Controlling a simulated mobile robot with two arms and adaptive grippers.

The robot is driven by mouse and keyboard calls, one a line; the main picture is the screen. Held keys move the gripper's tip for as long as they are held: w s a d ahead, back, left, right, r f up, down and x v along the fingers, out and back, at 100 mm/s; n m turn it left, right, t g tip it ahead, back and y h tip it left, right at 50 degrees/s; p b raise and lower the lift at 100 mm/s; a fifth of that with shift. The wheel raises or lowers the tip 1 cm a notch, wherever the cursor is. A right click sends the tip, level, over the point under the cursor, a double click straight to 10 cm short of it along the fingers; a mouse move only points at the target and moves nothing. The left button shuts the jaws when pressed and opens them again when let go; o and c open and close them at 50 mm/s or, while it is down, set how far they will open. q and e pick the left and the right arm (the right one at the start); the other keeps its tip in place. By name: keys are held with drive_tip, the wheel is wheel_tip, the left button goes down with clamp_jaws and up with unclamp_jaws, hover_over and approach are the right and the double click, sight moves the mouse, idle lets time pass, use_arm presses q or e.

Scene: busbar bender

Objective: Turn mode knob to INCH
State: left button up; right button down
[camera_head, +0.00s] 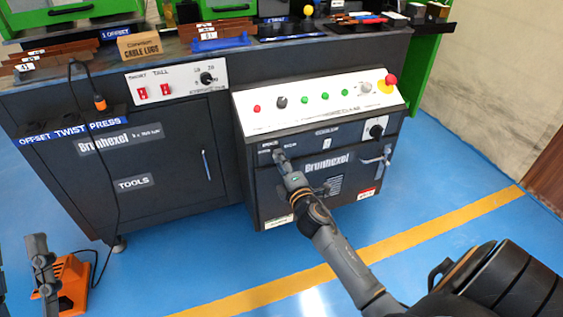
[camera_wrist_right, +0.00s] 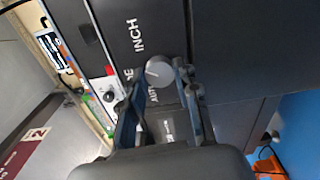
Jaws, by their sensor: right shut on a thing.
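The mode knob (camera_wrist_right: 158,72) is a small round grey knob with a pale pointer mark, on the dark front panel of the Brunhexel control box (camera_head: 272,205). In the right wrist view, the INCH label (camera_wrist_right: 140,36) is above and left of it, and a partly covered AUTO label is below. My right gripper (camera_head: 279,156) is at the panel's upper left and hides the knob in the head view. Its two fingers (camera_wrist_right: 157,80) are closed around the knob. I cannot tell for sure which label the pointer faces. My left gripper (camera_head: 42,265) is partly in view at lower left, its opening unclear.
Above the knob, a sloped white panel (camera_head: 335,111) carries several buttons and a red emergency stop (camera_head: 391,80). Another knob (camera_head: 376,131) and a lever (camera_head: 376,162) are on the right of the box front. An orange pedal (camera_head: 72,283) lies on the blue floor.

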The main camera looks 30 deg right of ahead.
use_arm(q)
drive_tip(key=shift+w+f+g+y, duration=0.4)
drive_tip(key=shift+w+f+g, duration=0.3)
drive_tip(key=shift+f, duration=0.2)
use_arm(e)
drive_tip(key=shift+m, duration=1.3)
drive_tip(key=c, duration=1)
unclamp_jaws()
use_arm(q)
drive_tip(key=shift+r, duration=0.1)
use_arm(e)
drive_tip(key=v, duration=1.2)
